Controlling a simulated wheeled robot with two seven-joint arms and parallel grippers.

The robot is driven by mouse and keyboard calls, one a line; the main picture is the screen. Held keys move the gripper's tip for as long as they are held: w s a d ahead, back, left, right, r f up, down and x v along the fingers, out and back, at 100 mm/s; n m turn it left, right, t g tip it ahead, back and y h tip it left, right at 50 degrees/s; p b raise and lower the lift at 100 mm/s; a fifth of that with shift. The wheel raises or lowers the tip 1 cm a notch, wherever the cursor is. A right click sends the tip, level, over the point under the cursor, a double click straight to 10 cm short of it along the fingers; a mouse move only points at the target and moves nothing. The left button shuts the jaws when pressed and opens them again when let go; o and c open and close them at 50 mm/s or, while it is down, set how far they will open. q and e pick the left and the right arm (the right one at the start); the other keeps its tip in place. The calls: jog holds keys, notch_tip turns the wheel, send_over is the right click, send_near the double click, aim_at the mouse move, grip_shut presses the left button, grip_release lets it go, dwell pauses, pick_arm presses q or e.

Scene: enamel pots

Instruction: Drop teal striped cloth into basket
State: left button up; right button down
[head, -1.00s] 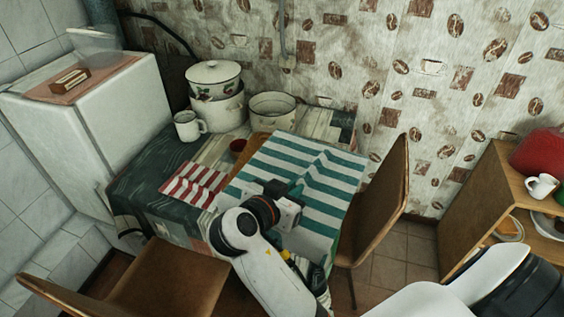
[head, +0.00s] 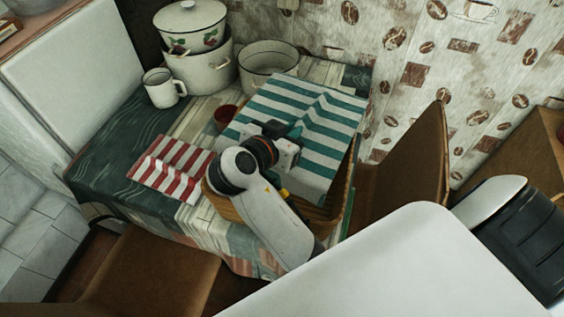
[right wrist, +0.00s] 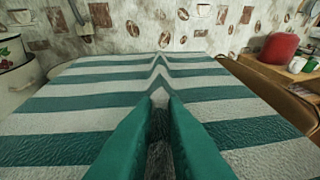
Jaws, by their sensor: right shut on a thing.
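The teal-and-white striped cloth (head: 330,115) is spread over a wicker basket (head: 226,208) on the table. The basket's near rim and right side show below the cloth; most of its inside is hidden. My right gripper (head: 296,138) is over the middle of the cloth. In the right wrist view, its teal fingers (right wrist: 158,112) pinch a raised fold of the striped cloth (right wrist: 85,95). I cannot tell in the head view whether the cloth touches the rim everywhere. My left gripper is not in view.
A red-striped cloth (head: 172,168) lies left of the basket. A small red bowl (head: 226,118), a white mug (head: 161,88), stacked enamel pots (head: 200,70) and an open pot (head: 268,62) stand behind. A chair (head: 405,165) is close on the right, another chair (head: 150,270) at the front left.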

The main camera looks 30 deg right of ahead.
jog(key=shift+w+d+f, duration=0.15)
jog(key=shift+w+f, duration=0.15)
jog(key=shift+f, duration=0.3)
notch_tip(320, 180, down, 5)
jog(key=b, duration=0.5)
jog(key=shift+s+f, duration=0.1)
jog(key=shift+f, duration=0.05)
jog(key=c, duration=1.4)
grip_release()
